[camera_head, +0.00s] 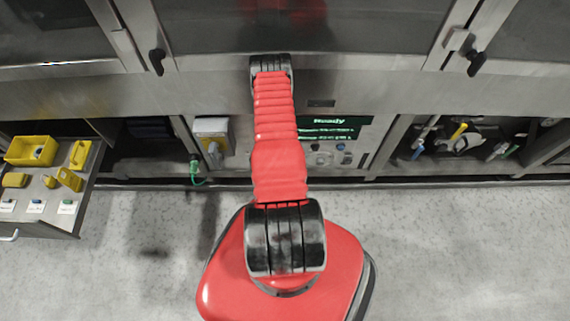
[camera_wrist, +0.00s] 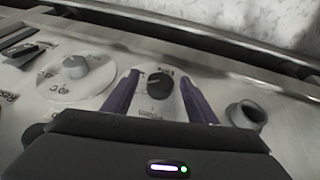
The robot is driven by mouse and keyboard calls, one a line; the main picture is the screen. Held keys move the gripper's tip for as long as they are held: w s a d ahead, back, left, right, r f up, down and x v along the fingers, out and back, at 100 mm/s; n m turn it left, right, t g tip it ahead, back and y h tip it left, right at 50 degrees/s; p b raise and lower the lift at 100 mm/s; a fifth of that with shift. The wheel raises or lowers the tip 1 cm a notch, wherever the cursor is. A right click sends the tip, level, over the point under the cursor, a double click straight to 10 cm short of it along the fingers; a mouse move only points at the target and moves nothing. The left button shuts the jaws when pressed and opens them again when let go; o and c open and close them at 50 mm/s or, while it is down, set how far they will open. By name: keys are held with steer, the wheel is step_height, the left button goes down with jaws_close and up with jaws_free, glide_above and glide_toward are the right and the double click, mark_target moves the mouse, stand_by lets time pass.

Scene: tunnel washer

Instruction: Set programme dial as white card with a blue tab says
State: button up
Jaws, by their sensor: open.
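In the wrist view, a black knob (camera_wrist: 160,88) on a pale round plate sits on the control panel. Lettering around it is too small to read surely. My gripper (camera_wrist: 160,78) is open, with one purple finger on each side of this knob; gaps show between fingers and knob, and I cannot tell their depth. In the head view my red arm hides the gripper. A white card with a blue tab (camera_head: 37,208) lies in the open drawer at left; its text is unreadable from here.
A grey dial (camera_wrist: 75,68) with temperature marks and a round grey socket (camera_wrist: 246,114) flank the knob. A screen (camera_head: 330,127) reads "Ready". The drawer (camera_head: 50,222) also holds other cards and yellow items. A cluttered shelf bay (camera_head: 465,142) is at right.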

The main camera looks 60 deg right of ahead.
steer(key=v, duration=1.3)
steer(key=w+a+r+n+y, duration=0.1)
steer(key=w+a+r, duration=0.35)
steer(key=r, duration=0.35)
steer(key=w+a+r+n+t+y, duration=0.1)
steer(key=w+a+r+y, duration=0.1)
steer(key=w+a+r, duration=0.4)
steer(key=w+a+r+n+y, duration=0.15)
steer(key=w+r, duration=0.25)
steer(key=r, duration=0.5)
steer(key=a+r+n+t, duration=0.1)
steer(key=a+r+n, duration=0.1)
steer(key=a+r, duration=0.8)
steer(key=a+r+n, duration=0.3)
steer(key=a+r, duration=0.4)
steer(key=r, duration=0.8)
steer(key=s+a+r+n+t, duration=0.3)
steer(key=s+a+r, duration=0.4)
steer(key=r, duration=0.6)
steer(key=shift+a+n, duration=0.35)
steer(key=shift+a, duration=0.9)
steer(key=shift+y, duration=0.25)
